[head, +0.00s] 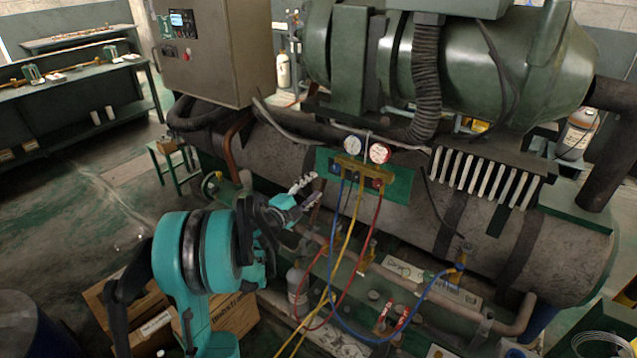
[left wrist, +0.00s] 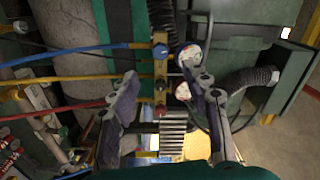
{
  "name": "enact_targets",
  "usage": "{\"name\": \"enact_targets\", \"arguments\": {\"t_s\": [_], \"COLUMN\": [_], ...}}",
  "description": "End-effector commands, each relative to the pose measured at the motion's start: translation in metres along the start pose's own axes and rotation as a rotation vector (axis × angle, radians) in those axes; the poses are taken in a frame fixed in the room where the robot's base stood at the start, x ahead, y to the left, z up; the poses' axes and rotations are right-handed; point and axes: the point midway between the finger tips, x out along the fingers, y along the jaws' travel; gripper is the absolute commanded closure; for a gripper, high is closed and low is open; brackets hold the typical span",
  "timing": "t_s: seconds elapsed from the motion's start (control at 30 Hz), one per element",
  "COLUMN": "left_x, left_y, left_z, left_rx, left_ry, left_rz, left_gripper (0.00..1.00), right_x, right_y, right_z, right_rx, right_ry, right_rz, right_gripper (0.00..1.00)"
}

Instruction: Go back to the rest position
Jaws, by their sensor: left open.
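My left gripper (head: 309,191) is open and empty, at the left of the green gauge panel (head: 402,187) in the head view. The panel carries a brass manifold (head: 350,166) with a white-faced gauge (head: 352,145) and a red-rimmed gauge (head: 379,153). Blue, yellow and red hoses hang from it. In the left wrist view the open fingers (left wrist: 160,88) spread across the picture, with the brass manifold (left wrist: 160,62) beyond and between them. I see no contact there. My right gripper is in neither view.
A large chiller barrel (head: 270,150) and a control cabinet (head: 215,50) stand behind. A cardboard box (head: 225,315) lies beside my left arm. A green workbench (head: 75,85) is at the far left, with open floor (head: 90,205) before it. Hoses hang close right of the gripper.

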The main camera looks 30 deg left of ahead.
Motion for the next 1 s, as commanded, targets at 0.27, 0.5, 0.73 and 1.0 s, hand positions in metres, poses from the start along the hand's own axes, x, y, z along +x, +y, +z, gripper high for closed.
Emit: {"name": "enact_targets", "arguments": {"t_s": [0.27, 0.5, 0.73, 1.0], "left_x": [-0.003, -0.002, -0.002, -0.045], "left_y": [0.000, 0.000, -0.036, -0.108], "left_z": [0.000, 0.000, -0.018, -0.067], "left_rx": [0.000, 0.000, -0.071, -0.465], "left_ry": [0.000, 0.000, -0.049, -0.314], "left_rz": [0.000, 0.000, -0.072, -0.218], "left_gripper": [0.52, 0.52, 0.52, 0.52], "right_x": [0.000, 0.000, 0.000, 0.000], "right_y": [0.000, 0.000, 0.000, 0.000], "right_z": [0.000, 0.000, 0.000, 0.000], "right_rx": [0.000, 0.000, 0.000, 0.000], "right_ry": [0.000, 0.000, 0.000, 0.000], "right_rz": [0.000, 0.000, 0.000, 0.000], "right_gripper": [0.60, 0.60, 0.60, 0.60]}}
